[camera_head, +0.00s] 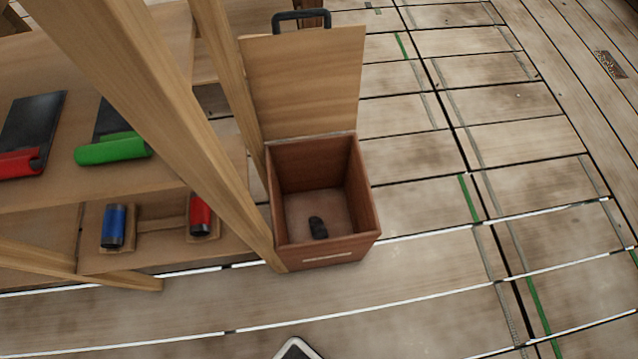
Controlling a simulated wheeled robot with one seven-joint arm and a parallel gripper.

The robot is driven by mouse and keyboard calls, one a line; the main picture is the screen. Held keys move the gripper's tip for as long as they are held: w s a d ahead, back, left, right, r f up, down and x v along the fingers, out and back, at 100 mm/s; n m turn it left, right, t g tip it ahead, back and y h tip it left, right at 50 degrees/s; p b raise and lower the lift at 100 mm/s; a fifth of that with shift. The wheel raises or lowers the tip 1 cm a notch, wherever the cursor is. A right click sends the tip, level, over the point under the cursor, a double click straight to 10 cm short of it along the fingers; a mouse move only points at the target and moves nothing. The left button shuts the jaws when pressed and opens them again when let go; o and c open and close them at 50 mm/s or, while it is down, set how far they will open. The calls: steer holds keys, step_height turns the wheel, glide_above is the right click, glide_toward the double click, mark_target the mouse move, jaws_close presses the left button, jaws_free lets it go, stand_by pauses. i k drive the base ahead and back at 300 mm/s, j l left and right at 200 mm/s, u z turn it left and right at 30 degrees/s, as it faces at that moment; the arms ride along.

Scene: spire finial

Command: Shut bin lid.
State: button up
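The wooden bin (327,249) stands on the plank floor right of the shelf unit, with its open top facing up. Its lid (308,85) is open and stands roughly upright at the bin's far side. A dark handle (301,17) sits at the lid's top edge. A small black object (318,228) lies on the bin's floor. My gripper is not in this view.
A wooden shelf unit (60,190) with slanted posts (150,110) stands close on the bin's left, one post crossing near its left side. It holds red, green (112,150) and blue (113,226) items. A pale, dark-edged object (297,349) shows at the bottom edge. The floor (450,210) right of the bin is clear.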

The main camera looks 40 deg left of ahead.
mark_target(305, 82)
steer(key=i+l+u, duration=1.25)
steer(key=l+u, duration=0.2)
steer(key=l, duration=0.15)
steer(key=i+l+u, duration=0.1)
steer(key=l+u, duration=0.15)
steer(key=l, duration=0.2)
